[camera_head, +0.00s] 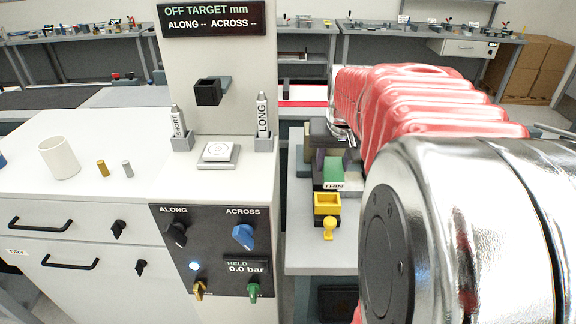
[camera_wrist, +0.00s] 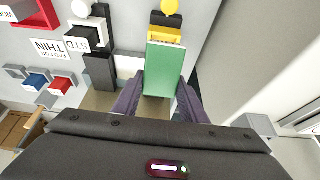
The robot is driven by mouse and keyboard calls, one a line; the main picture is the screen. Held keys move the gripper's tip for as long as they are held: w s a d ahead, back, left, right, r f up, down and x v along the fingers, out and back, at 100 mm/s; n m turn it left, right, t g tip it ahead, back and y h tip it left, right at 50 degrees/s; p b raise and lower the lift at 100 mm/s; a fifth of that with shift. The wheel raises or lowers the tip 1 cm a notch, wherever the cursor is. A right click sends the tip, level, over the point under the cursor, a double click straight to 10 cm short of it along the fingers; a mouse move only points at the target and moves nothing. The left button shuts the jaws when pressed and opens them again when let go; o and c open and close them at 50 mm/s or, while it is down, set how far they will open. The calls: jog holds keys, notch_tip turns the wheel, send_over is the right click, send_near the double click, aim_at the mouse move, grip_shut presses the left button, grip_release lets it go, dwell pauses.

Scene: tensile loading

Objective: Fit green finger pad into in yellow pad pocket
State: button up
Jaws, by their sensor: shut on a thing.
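The green finger pad (camera_wrist: 165,70) is held between the two purple fingers of my gripper (camera_wrist: 167,95) in the wrist view. In the head view the green pad (camera_head: 333,170) shows beside the THIN label, with my gripper (camera_head: 322,150) partly hidden by my arm. The yellow pad pocket (camera_head: 327,204) stands at the front of the narrow grey bench, with a yellow knob on its near side. In the wrist view the yellow pocket (camera_wrist: 166,33) is just beyond the pad's far end. I cannot tell whether they touch.
Blue and red blocks (camera_wrist: 62,86) sit in grey holders at the left. The control panel (camera_head: 213,250) and white cabinet (camera_head: 90,215) stand left of the bench (camera_head: 305,258).

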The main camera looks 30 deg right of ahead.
aim_at(334, 177)
jog(key=shift+f, duration=2.5)
jog(key=shift+f, duration=2.3)
jog(key=shift+f, duration=0.1)
jog(key=o, duration=1.2)
jog(key=v, duration=1.3)
jog(key=shift+s+a+r, duration=0.15)
jog(key=shift+s+r, duration=0.1)
jog(key=shift+s, duration=0.1)
